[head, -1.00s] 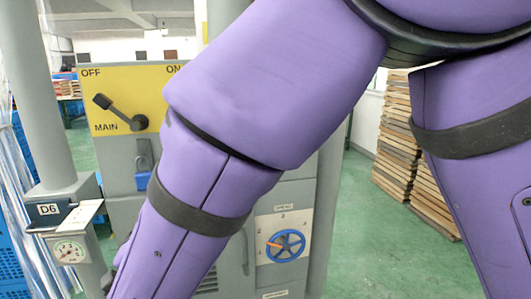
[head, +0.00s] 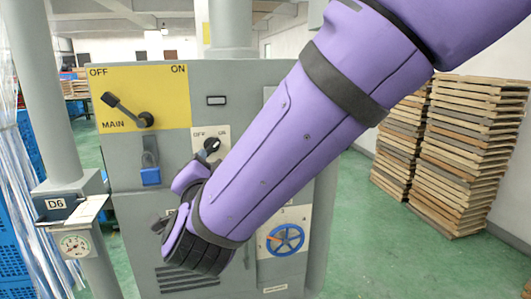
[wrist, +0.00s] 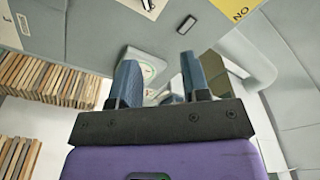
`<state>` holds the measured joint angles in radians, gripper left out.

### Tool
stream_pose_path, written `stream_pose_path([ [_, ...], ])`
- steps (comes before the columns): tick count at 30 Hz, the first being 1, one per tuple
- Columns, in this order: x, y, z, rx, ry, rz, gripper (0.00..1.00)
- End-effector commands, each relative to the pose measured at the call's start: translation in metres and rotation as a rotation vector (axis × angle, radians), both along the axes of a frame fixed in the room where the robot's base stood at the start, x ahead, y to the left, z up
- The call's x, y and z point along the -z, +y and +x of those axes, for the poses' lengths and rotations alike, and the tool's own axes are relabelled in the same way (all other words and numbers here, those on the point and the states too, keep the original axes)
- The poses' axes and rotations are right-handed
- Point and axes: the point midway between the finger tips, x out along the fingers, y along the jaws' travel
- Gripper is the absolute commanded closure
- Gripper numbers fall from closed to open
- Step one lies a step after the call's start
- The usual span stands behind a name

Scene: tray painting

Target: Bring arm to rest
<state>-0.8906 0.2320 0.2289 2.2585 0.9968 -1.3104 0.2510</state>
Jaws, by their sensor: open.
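My purple arm crosses the head view from the upper right down to the front of a grey machine cabinet (head: 237,84). In the head view the gripper's fingers are hidden or too unclear to make out beside the dark wrist end. The machine has a yellow MAIN panel (head: 172,84) with a black lever (head: 127,109) pointing up-left toward OFF, and a blue padlock (head: 150,176) below it.
A smaller OFF/ON switch (head: 211,146) and a blue handwheel (head: 286,239) sit close to my arm. A grey post with a D6 box (head: 57,204) and a gauge (head: 75,244) stands at left. Stacked wooden boards (head: 468,150) stand at right. Green floor (head: 375,260) is clear between.

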Motion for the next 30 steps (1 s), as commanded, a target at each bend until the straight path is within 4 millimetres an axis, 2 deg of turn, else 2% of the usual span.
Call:
stream_pose_path([
  [3, -0.022, -0.029, 0.022, -0.066, 0.051, -0.033, 0.57],
  [6, -0.037, -0.054, 0.035, -0.13, 0.101, -0.084, 0.57],
  [10, -0.05, -0.092, 0.04, -0.204, 0.169, -0.169, 0.57],
  [14, -0.058, -0.134, 0.036, -0.266, 0.244, -0.27, 0.57],
  [17, -0.059, -0.169, 0.026, -0.301, 0.312, -0.356, 0.57],
  [23, -0.053, -0.245, -0.011, -0.339, 0.476, -0.533, 0.57],
  [26, -0.046, -0.284, -0.038, -0.343, 0.578, -0.617, 0.57],
  [30, -0.033, -0.337, -0.083, -0.333, 0.739, -0.722, 0.57],
])
